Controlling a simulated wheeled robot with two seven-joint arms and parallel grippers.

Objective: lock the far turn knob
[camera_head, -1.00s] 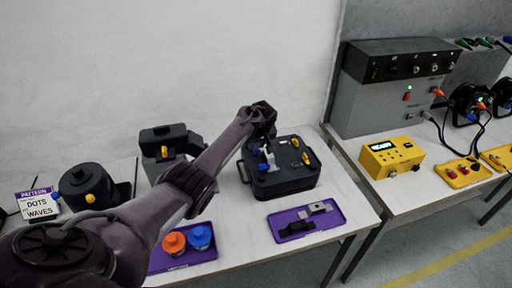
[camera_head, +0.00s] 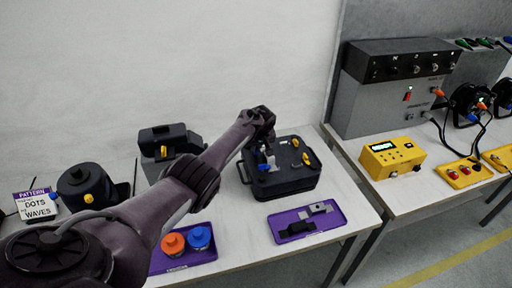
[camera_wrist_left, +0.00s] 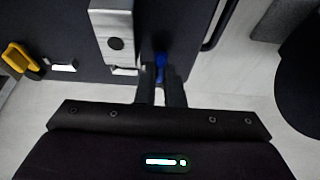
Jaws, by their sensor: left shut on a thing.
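A black case (camera_head: 288,182) stands on the left table, with a small yellow part (camera_head: 306,158) near its right edge and a light metal bracket on top. My left gripper (camera_head: 268,158) reaches down over the left part of the case. In the left wrist view its two narrow fingers (camera_wrist_left: 161,82) are closed on a small blue knob (camera_wrist_left: 160,62) beside the metal bracket (camera_wrist_left: 114,35). The fingers hide much of the knob, so I cannot tell its turn angle. A yellow part (camera_wrist_left: 20,60) also shows at the left there. My right gripper is not in view.
A purple tray (camera_head: 335,218) with small metal and black parts lies in front of the case. Another purple tray holds an orange (camera_head: 173,243) and a blue (camera_head: 199,237) round piece. A black device (camera_head: 170,142) stands left of the case.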

